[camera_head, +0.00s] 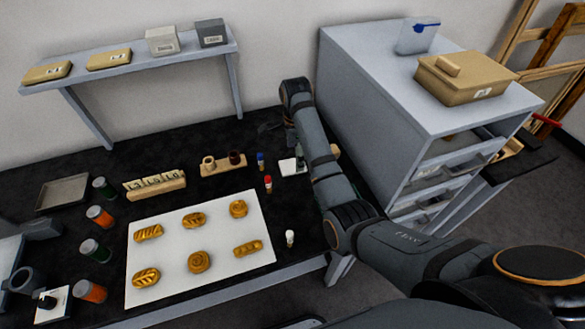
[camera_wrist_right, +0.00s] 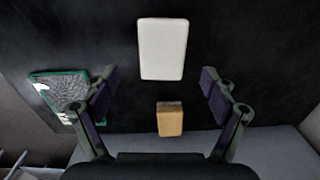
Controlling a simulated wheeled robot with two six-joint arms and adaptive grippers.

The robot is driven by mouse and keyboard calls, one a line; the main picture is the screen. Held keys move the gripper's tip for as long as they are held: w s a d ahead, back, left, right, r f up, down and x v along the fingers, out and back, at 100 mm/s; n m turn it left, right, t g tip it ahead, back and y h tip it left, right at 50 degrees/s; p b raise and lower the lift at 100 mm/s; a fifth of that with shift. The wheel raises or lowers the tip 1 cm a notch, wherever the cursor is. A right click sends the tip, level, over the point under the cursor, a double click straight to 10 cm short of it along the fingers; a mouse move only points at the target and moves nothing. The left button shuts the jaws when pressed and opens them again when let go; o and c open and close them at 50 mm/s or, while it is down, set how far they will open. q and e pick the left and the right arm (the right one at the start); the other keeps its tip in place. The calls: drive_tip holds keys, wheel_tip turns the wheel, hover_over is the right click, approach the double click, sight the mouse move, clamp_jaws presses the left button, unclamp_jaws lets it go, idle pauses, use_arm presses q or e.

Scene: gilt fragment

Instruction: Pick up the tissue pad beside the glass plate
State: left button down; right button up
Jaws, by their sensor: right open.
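A white rectangular pad (camera_wrist_right: 162,48), which looks like the tissue pad, lies flat on the dark tabletop in the right wrist view. A glass plate with a green edge (camera_wrist_right: 62,92) lies to its left, partly behind a finger. My right gripper (camera_wrist_right: 158,74) is open and empty, its fingers spread to either side above the table. The pad's lower part lies between the fingertips in the picture, with no contact visible. In the head view my right gripper (camera_head: 272,127) is at the table's back right, mostly hidden by its arm. My left gripper is out of view.
A small tan block (camera_wrist_right: 170,119) lies below the pad in the wrist view. In the head view a grey drawer cabinet (camera_head: 365,110) stands close to the right of the arm. A white sheet (camera_head: 175,242) with gilt pieces and several jars fill the table's front.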

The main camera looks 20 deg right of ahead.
sight(293, 166)
drive_tip(key=f, duration=0.3)
drive_tip(key=shift+w+d+f, duration=0.15)
drive_tip(key=shift+d+f, duration=0.2)
drive_tip(key=shift+f, duration=0.1)
drive_tip(key=c, duration=0.8)
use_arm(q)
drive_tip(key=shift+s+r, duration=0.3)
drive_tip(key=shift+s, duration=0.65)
use_arm(e)
drive_tip(key=shift+c, duration=0.3)
